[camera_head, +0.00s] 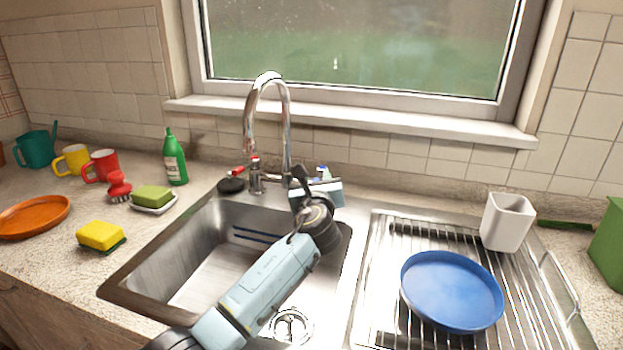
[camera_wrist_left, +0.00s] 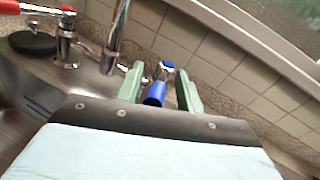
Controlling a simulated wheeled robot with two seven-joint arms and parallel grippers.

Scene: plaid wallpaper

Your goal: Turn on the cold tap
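The chrome faucet (camera_head: 286,128) stands behind the sink, with a red tap lever (camera_head: 239,171) on its left side. In the left wrist view, the blue cold tap lever (camera_wrist_left: 156,92) lies between the two green fingers of my left gripper (camera_wrist_left: 160,70). The fingers are apart, one on each side of the lever, and I cannot see contact. The red lever (camera_wrist_left: 38,8) shows at the upper left there. In the head view, my left gripper (camera_head: 323,178) is just right of the faucet base, and my wrist largely hides the blue lever. My right gripper is not shown.
The steel sink (camera_head: 190,262) is below my left arm. A drying rack at the right holds a blue plate (camera_head: 451,290) and a white cup (camera_head: 507,222). A green bottle (camera_head: 175,160), sponges and mugs stand at the left. The tiled wall and window sill (camera_head: 350,115) are close behind.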

